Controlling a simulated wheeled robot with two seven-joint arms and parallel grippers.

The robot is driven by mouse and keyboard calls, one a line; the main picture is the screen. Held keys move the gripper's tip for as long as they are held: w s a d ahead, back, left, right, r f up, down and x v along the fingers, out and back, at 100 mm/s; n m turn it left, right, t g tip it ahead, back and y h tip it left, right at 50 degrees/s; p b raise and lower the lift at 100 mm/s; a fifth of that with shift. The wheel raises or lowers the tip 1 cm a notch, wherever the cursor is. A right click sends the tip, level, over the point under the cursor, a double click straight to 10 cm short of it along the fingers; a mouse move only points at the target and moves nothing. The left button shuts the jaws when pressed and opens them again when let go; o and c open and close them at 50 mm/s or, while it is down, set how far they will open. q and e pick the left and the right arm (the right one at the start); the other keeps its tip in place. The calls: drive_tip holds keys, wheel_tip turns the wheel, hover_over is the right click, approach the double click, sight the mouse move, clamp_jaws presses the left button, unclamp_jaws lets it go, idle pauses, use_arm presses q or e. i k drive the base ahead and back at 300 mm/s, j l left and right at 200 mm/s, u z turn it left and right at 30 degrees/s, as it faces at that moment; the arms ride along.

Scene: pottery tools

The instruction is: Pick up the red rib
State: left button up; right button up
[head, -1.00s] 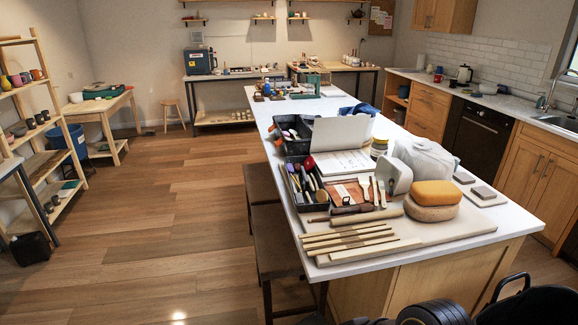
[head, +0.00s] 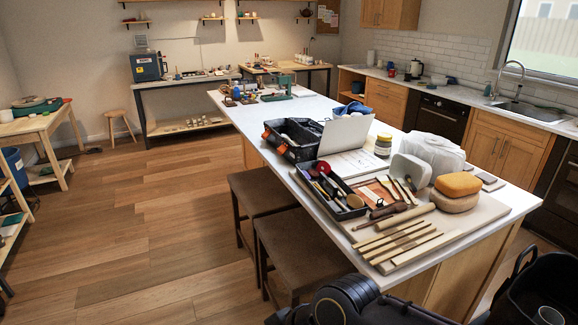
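The red rib (head: 323,168) shows as a small red rounded piece in the head view. It sticks up at the back of a black tool tray (head: 352,214) on the long white-topped island. Its lower part is hidden among several other tools in the tray. Neither of my grippers is in view; only dark arm parts of mine show at the bottom edge, well short of the tray.
Wooden sticks (head: 400,243), a sponge (head: 458,184) and a bag (head: 432,152) crowd the island (head: 330,230) right of the tray. A black toolbox (head: 293,140) and a grey panel (head: 345,131) stand behind. Two stools (head: 300,255) line its left side; open floor lies further left.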

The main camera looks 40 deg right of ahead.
sight(323, 166)
drive_tip(key=i+z, duration=0.15)
drive_tip(key=i, duration=0.3)
drive_tip(key=i+j+z, duration=0.15)
drive_tip(key=i, duration=0.3)
drive_tip(key=i+j+z, duration=0.2)
drive_tip(key=i, duration=0.25)
drive_tip(key=i+z, duration=0.25)
drive_tip(key=z, duration=0.2)
drive_tip(key=i+z, duration=0.25)
drive_tip(key=z, duration=0.15)
drive_tip(key=i+j+z, duration=0.15)
drive_tip(key=z, duration=0.3)
drive_tip(key=i+j+z, duration=0.2)
drive_tip(key=z, duration=0.25)
drive_tip(key=i+z, duration=0.2)
drive_tip(key=z, duration=0.25)
drive_tip(key=i+j+z, duration=0.1)
drive_tip(key=z, duration=0.4)
drive_tip(key=i+j+z, duration=0.15)
drive_tip(key=z, duration=0.3)
drive_tip(key=i+j+z, duration=0.25)
drive_tip(key=z, duration=0.25)
drive_tip(key=i+j+z, duration=0.1)
drive_tip(key=j+z, duration=0.15)
drive_tip(key=z, duration=0.2)
